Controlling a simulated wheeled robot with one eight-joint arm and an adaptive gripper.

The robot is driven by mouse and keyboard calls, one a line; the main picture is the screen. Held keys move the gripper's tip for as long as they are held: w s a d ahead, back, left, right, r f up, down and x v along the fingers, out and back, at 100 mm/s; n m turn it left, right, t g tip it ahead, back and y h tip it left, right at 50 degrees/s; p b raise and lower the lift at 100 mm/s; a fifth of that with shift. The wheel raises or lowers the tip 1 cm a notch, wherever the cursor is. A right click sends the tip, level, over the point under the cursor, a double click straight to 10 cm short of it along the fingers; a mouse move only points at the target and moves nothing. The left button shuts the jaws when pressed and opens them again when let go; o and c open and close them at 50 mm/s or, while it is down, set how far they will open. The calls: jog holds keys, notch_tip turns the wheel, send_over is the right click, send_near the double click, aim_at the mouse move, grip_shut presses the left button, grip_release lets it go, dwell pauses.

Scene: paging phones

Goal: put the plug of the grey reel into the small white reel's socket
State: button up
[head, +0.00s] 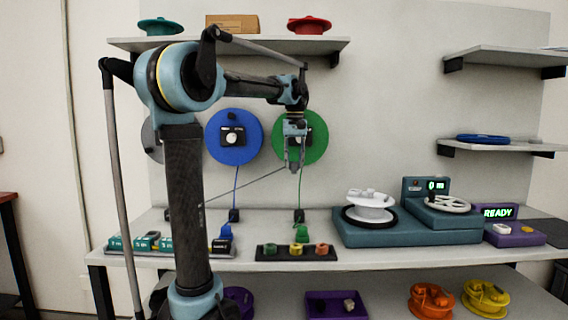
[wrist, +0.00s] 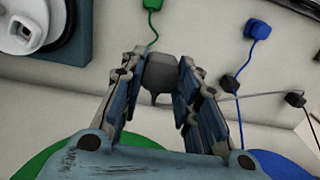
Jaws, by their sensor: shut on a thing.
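My gripper (head: 294,167) is shut on the grey plug (wrist: 160,74), which sits between both fingers in the wrist view. A thin grey cord runs from the gripper down to the left in the head view. The grey reel (head: 152,140) hangs on the wall, mostly hidden behind my arm. The small white reel (head: 369,206) stands on a teal machine right of and below my gripper, well apart from it.
Blue reel (head: 222,151) and green reel (head: 313,150) hang on the wall behind. The green plug (head: 302,233) and blue plug (head: 226,232) stand on the bench. The teal machine (head: 410,236) and a dark block with coloured sockets (head: 282,252) are on the bench too.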

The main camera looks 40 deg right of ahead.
jog(key=s+d, duration=0.6)
jog(key=d, duration=0.5)
dwell(0.4)
jog(key=shift+s, duration=0.1)
jog(key=s+d, duration=0.4)
jog(key=d, duration=0.4)
jog(key=s+d, duration=0.5)
jog(key=d, duration=0.3)
jog(key=shift+s+d, duration=0.15)
jog(key=shift+d, duration=0.15)
dwell(0.4)
jog(key=shift+a, duration=0.1)
jog(key=w+a, duration=0.3)
jog(key=a, duration=0.3)
jog(key=shift+w+f, duration=0.25)
jog(key=shift+f, duration=0.15)
dwell(0.8)
jog(key=shift+f, duration=0.1)
jog(key=shift+f, duration=2.4)
